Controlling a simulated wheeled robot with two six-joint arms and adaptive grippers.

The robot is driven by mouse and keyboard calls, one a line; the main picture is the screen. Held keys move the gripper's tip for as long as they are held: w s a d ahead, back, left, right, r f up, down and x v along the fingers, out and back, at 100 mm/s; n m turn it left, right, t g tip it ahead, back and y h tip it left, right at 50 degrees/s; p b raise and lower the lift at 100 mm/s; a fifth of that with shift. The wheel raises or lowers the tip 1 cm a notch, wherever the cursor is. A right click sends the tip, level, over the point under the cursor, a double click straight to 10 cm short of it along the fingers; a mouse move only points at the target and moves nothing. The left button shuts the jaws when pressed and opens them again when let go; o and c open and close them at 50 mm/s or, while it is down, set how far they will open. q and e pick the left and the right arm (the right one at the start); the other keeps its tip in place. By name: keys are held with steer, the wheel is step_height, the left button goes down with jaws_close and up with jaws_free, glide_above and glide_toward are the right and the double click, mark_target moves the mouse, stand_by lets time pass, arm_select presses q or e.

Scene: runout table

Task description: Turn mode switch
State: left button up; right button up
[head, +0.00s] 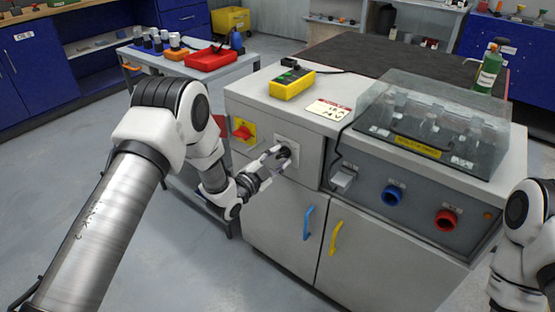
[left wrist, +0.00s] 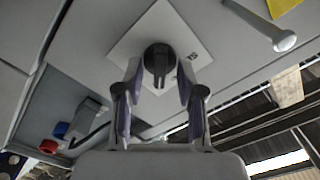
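The mode switch (head: 287,149) is a dark round knob on a pale square plate, on the front of the grey cabinet. It shows in the left wrist view (left wrist: 158,60) with its raised grip bar pointing down in the picture. My left gripper (head: 276,157) is at the switch, partly hiding it in the head view. In the left wrist view its two fingers (left wrist: 159,88) stand either side of the knob, with a small gap visible; the gripper looks open. My right arm shows at the right edge of the head view, but its gripper is out of view.
A red rotary switch on a yellow plate (head: 243,131) is left of the mode switch. A lever (head: 343,178), a blue knob (head: 393,195) and a red knob (head: 446,219) are to the right. Blue (head: 308,222) and yellow (head: 336,237) door handles are below. A yellow box (head: 292,84) sits on top.

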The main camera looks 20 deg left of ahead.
arm_select(q)
jaws_close()
steer(key=shift+n, duration=0.5)
steer(key=n, duration=0.3)
steer(key=shift+n, duration=0.4)
steer(key=n, duration=0.4)
steer(key=shift+a, duration=0.1)
steer(key=n, duration=0.5)
steer(key=shift+n, duration=2)
